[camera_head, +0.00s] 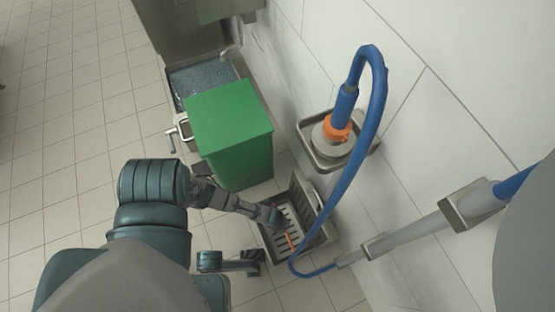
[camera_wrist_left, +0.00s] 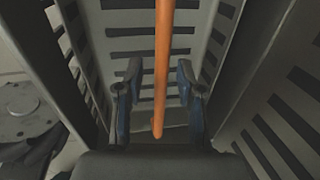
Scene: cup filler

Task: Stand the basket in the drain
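The grey slotted metal basket (camera_head: 312,203) is at the foot of the wall in the head view, with an orange handle (camera_head: 290,241) at its near side. Its slotted walls (camera_wrist_left: 140,44) fill much of the left wrist view. My left gripper (camera_wrist_left: 158,100) is open, its two fingers on either side of the orange bar (camera_wrist_left: 162,60), with gaps showing on both sides. In the head view my left gripper (camera_head: 272,216) is at the basket's left edge. I cannot make out the drain apart from the basket.
A green box (camera_head: 232,130) stands just beyond the basket, before a metal basin (camera_head: 195,78). A blue hose (camera_head: 376,110) loops from a wall holder (camera_head: 312,150) down close to the basket's right side. A grey wall pipe (camera_head: 410,236) runs at right. Tiled floor (camera_head: 70,120) is clear at left.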

